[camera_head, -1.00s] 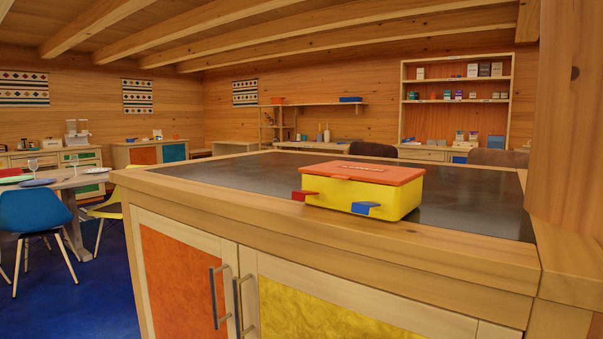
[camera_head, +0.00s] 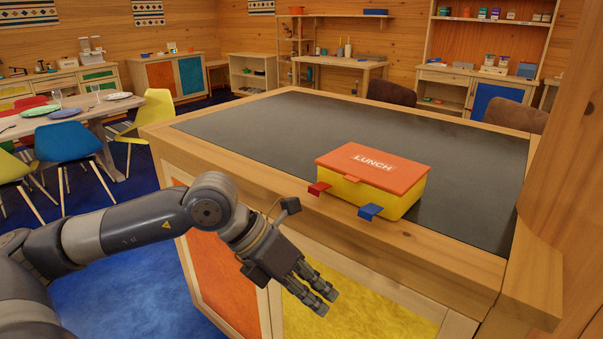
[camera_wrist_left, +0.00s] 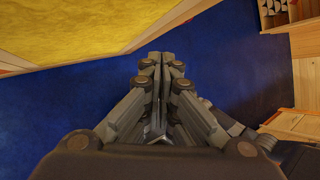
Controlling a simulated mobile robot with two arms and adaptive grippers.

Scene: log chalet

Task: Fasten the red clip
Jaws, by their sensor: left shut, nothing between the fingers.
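A yellow lunch box with an orange lid marked LUNCH (camera_head: 372,170) sits near the front edge of the dark-topped counter in the head view. The red clip (camera_head: 318,188) sticks out from the box's front at the left. A blue clip (camera_head: 370,211) sticks out at the right of the same side. My left gripper (camera_head: 328,301) is below and in front of the box, before the cabinet doors, apart from both clips. It is shut and empty, and it also shows in the left wrist view (camera_wrist_left: 162,58). My right gripper is not in view.
The counter (camera_head: 260,125) has free room left of and behind the box. Its wooden front edge lies between my left gripper and the box. A wooden post stands at the far right. A set dining table (camera_head: 75,114) with coloured chairs is at the left.

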